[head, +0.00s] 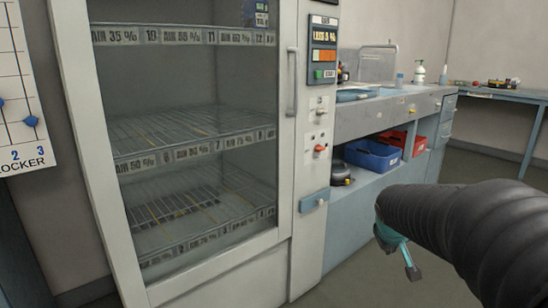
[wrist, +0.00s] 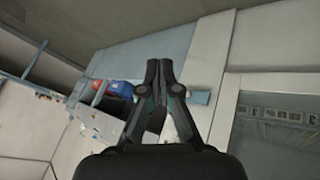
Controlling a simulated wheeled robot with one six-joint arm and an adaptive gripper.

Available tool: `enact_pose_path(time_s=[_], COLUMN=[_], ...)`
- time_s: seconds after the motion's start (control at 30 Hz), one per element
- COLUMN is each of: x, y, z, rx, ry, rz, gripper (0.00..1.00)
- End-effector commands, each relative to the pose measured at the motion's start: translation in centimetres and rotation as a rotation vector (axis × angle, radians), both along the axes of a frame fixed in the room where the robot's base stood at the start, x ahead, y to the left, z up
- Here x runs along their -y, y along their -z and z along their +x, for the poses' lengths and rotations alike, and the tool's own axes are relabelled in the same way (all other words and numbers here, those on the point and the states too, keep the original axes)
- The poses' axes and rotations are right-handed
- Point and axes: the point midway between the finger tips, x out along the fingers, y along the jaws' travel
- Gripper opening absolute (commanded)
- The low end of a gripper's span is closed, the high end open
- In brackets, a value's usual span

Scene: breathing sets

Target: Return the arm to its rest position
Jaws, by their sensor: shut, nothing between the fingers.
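My gripper (wrist: 160,63) shows in the middle of the wrist view, its two dark fingers drawn together at the tips with nothing between them. In the head view my arm comes in from the lower right as a thick black ribbed sleeve, and the teal part of my gripper (head: 398,248) shows at its end, in front of the grey counter. The fingertips are hard to make out there. My gripper is clear of the cabinet and the counter as far as the head view shows.
A tall glass-fronted cabinet (head: 292,130) with wire shelves stands at left. A counter (head: 375,117) with a sink stands right of it, a blue bin (head: 372,157) and red bin (head: 397,138) below. A blue table (head: 500,95) stands at far right. Open floor lies between.

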Motion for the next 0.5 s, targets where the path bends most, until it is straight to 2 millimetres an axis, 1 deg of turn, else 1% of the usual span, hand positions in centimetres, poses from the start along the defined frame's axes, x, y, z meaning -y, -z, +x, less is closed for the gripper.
enact_pose_path(time_s=[0.03,0.07,0.1,0.17,0.2,0.27,0.3,0.4,0.5], x=[-1.1,-1.8,-2.6,-3.9,-4.8,-6.1,-6.9,-8.8,-10.3], y=[0.3,0.6,0.9,1.4,1.7,2.1,2.3,2.6,2.6], z=[-2.8,-4.4,-6.5,-9.5,-11.4,-14.1,-15.7,-19.4,-22.0], rx=[-0.032,-0.054,-0.081,-0.118,-0.140,-0.168,-0.182,-0.199,-0.181], ry=[0.031,0.051,0.076,0.106,0.121,0.139,0.147,0.153,0.140], rz=[0.042,0.068,0.104,0.153,0.183,0.226,0.253,0.309,0.348], gripper=[0.00,0.00,0.00,0.00,0.00,0.00,0.00,0.00,0.00])
